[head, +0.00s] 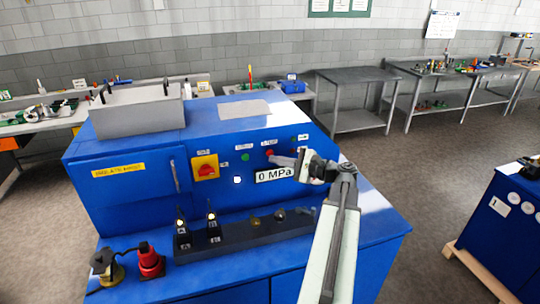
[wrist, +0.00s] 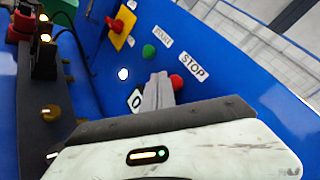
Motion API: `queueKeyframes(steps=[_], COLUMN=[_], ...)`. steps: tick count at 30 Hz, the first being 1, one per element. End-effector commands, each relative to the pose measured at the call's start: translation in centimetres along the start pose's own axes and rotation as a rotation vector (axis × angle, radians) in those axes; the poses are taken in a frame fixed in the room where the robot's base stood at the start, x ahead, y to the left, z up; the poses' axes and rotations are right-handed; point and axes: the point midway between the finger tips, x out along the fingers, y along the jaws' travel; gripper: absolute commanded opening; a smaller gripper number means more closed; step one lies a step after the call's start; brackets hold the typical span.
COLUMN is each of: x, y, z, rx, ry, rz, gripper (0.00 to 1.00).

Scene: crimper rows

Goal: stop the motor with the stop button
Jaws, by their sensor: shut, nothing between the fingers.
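The red stop button (wrist: 177,82) sits on the blue sloped panel beside a white label reading STOP (wrist: 192,67) in the wrist view. It also shows in the head view (head: 269,153), just left of my gripper. My gripper (wrist: 158,78) is shut and empty. Its fingertips are close to the stop button, just left of it in the wrist view; I cannot tell whether they touch it. The green start button (wrist: 149,51) is beyond the fingertips, next to the START label. In the head view my gripper (head: 276,160) reaches the panel from the right, above the 0 MPa display (head: 274,174).
A red and yellow rotary switch (head: 205,167) is left on the panel. Below it, a dark strip (head: 240,238) carries lamps and knobs. A red plug-like part (head: 150,262) stands at the front left.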

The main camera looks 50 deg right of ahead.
Motion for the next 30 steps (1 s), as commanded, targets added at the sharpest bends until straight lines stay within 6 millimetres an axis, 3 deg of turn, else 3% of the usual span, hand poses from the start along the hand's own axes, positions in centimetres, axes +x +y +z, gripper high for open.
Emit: queueKeyframes(steps=[8,22,30], x=[-0.2,-3.2,-3.5], y=[0.1,2.4,2.5], z=[0.1,2.4,2.5], rx=[0.0,0.0,0.0], ry=[0.0,0.0,-0.001], rz=[0.0,0.0,0.001], gripper=[0.0,0.0,0.0])
